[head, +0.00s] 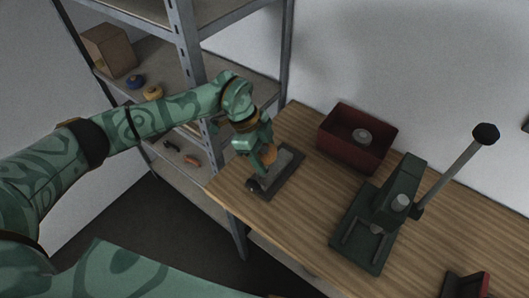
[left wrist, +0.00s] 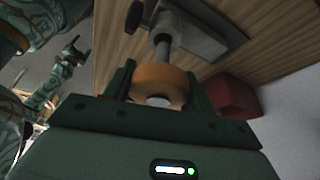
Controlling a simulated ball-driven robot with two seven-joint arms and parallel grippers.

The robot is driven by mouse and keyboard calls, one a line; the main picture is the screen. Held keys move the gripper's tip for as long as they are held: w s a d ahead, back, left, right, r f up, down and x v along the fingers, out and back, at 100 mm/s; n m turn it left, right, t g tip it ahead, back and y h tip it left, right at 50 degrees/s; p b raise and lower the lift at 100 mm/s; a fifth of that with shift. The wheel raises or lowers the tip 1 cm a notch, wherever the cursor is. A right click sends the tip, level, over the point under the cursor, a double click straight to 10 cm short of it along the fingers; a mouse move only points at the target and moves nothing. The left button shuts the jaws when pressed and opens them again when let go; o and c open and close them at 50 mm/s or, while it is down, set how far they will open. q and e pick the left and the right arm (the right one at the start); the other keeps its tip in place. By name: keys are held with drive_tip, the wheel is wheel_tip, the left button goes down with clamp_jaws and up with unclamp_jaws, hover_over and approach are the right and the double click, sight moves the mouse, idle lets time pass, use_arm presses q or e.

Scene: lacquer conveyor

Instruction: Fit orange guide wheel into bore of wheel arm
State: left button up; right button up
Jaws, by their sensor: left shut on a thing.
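My left gripper (head: 264,158) is shut on the orange guide wheel (left wrist: 160,82). The wheel also shows, partly hidden by the fingers, in the head view (head: 269,155). The gripper is over the dark-based fixture with a grey part, which looks like the wheel arm (head: 287,161), at the left end of the bench. In the left wrist view a grey shaft stands between the wheel and the grey wheel arm (left wrist: 197,29). I cannot tell whether the wheel is seated in the bore. A green gripper-like shape, probably my right gripper (left wrist: 71,54), is small and dim at the left.
A red bin (head: 352,145) with a grey round part inside stands behind and right of the fixture. A green lever press (head: 385,220) stands farther right on the wooden bench (head: 310,215). A metal shelf (head: 185,60) with a box and small parts is at the back left.

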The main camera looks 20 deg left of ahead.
use_arm(q)
drive_tip(key=shift+f+b, duration=0.8)
drive_tip(key=shift+f, duration=1.35)
drive_tip(key=o, duration=1.1)
drive_tip(key=p+v, duration=0.1)
drive_tip(key=v, duration=1.5)
drive_tip(key=shift+d+r, duration=0.1)
drive_tip(key=shift+r, duration=0.1)
